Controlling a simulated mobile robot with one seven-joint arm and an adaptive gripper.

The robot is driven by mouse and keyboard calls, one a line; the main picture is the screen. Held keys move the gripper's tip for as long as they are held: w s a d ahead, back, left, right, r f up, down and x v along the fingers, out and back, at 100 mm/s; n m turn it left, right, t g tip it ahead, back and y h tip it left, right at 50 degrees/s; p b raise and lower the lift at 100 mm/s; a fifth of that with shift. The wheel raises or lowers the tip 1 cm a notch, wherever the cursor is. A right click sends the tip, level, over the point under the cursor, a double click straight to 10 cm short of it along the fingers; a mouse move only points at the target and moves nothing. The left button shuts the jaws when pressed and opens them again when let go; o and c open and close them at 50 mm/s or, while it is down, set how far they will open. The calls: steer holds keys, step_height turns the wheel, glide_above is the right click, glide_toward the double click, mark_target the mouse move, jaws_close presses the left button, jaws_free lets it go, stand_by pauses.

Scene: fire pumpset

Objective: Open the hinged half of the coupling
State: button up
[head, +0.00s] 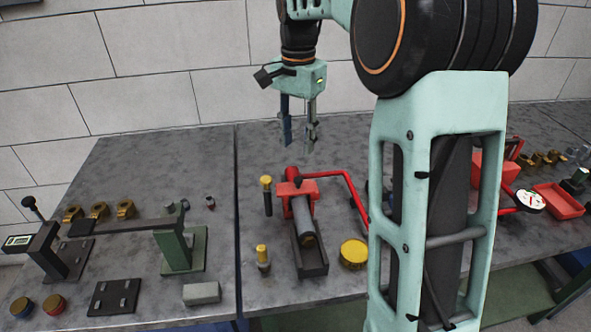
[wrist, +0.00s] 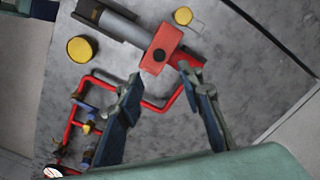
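A red block (head: 297,187) sits at the far end of a grey cylinder (head: 303,218) in a dark cradle on the table. It looks like the coupling, but I cannot make out a hinge or separate halves. The red block (wrist: 163,48) and the cylinder (wrist: 118,28) also show in the wrist view. My gripper (head: 299,138) hangs above and behind the block, fingers down. In the wrist view my gripper (wrist: 160,84) has its two fingers apart with nothing between them, and the block lies beyond the tips.
A red pipe (head: 350,185) bends rightward beside the block. Yellow-topped posts (head: 266,182) (head: 263,254) stand left of it, and a yellow disc (head: 353,252) lies right. A green stand (head: 184,245) and brass clamps (head: 98,210) are at left. My arm hides part of the table.

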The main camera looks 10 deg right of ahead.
mark_target(298, 179)
step_height(298, 179, down, 10)
steer(key=shift+f+b, duration=0.15)
steer(key=shift+b, duration=0.25)
steer(key=shift+c, duration=0.3)
jaws_close()
